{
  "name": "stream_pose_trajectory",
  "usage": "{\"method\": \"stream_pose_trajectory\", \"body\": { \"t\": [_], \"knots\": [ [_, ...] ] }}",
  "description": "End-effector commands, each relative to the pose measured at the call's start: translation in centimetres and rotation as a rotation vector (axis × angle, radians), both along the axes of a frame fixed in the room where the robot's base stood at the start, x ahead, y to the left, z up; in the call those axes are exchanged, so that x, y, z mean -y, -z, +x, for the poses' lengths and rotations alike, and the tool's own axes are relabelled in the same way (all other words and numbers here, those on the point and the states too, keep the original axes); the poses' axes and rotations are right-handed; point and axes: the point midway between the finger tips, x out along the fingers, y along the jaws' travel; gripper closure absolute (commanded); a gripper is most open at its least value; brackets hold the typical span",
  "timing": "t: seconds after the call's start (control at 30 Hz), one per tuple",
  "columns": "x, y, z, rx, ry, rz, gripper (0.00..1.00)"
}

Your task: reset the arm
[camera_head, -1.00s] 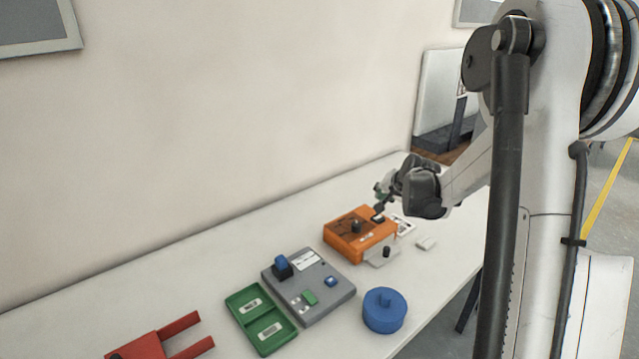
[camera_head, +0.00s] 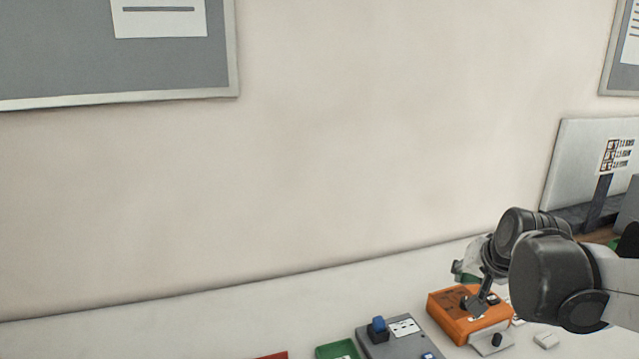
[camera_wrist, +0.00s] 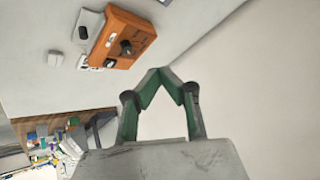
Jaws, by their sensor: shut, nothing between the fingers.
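My gripper (camera_wrist: 157,75) shows in the wrist view with its two green fingers meeting at the tips, and nothing is between them. In the head view my gripper (camera_head: 462,270) is partly hidden behind my dark wrist, close to the orange box. The orange box (camera_wrist: 117,38), with a black knob on it, lies on the white table left of the fingers in the wrist view. The orange box also shows in the head view (camera_head: 448,308). No contact between gripper and box shows in the wrist view.
A grey device (camera_head: 392,342) and a green tray (camera_head: 337,350) stand at the lower edge of the head view. A small white block (camera_head: 545,340) lies right of the orange box. A grey-white panel (camera_head: 585,165) stands behind my arm.

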Motion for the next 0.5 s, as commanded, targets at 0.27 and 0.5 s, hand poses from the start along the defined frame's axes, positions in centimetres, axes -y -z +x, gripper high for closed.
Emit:
{"method": "stream_pose_trajectory", "body": {
  "t": [0.27, 0.5],
  "knots": [
    [-5.0, -0.8, -7.6, -0.032, -0.13, -0.09, 1.0],
    [-8.0, -0.1, -13.9, -0.056, -0.24, -0.169, 1.0]
  ]
}}
